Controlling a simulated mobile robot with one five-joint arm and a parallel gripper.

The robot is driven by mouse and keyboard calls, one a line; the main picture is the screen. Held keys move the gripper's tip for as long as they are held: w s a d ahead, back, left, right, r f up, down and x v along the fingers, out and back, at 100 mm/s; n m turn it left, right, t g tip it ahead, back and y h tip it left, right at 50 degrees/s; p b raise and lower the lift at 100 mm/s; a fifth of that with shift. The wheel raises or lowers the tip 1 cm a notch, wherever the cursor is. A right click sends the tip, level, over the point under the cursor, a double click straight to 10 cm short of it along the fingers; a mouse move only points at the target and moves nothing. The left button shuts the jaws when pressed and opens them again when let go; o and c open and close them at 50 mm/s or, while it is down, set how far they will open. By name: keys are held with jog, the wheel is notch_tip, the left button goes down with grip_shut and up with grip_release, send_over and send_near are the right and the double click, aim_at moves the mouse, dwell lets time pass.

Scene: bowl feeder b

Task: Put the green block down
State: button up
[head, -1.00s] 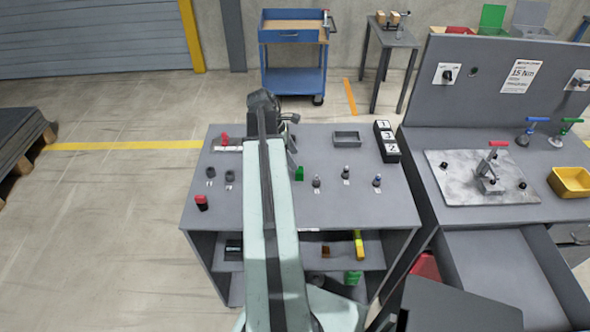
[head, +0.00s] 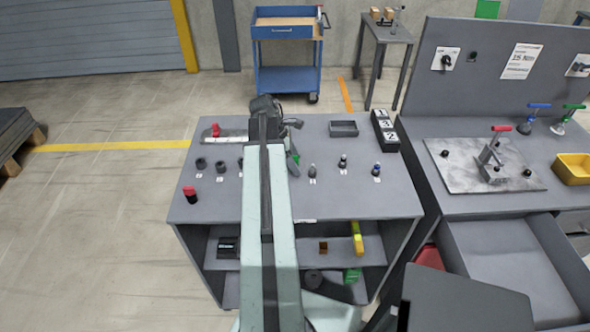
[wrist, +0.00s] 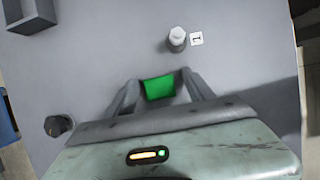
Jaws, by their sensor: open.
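The green block (wrist: 159,88) shows in the wrist view between the two fingers of my gripper (wrist: 162,92). The fingers are spread open, one on each side of it. The block appears to be at the grey table top; I cannot tell whether either finger touches it. In the head view only a small part of the green block (head: 295,158) shows beside my gripper (head: 293,152), and my arm hides much of that area.
On the table (head: 340,200), several small numbered pegs stand right of my gripper, one near it in the wrist view (wrist: 177,38). Dark round parts (head: 201,164) and a red-topped part (head: 190,194) stand left. A grey tray (head: 344,129) lies behind.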

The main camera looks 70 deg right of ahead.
jog(key=shift+r, duration=0.1)
grip_shut()
jog(key=shift+r, duration=0.1)
notch_tip(320, 180, up, 10)
jog(key=p, duration=1)
jog(key=b, duration=0.4)
send_over(295, 159)
notch_tip(295, 159, down, 4)
jog(key=shift+a+f, duration=0.1)
jog(key=shift+f, duration=0.05)
jog(key=shift+r, duration=0.3)
jog(key=shift+s, duration=0.1)
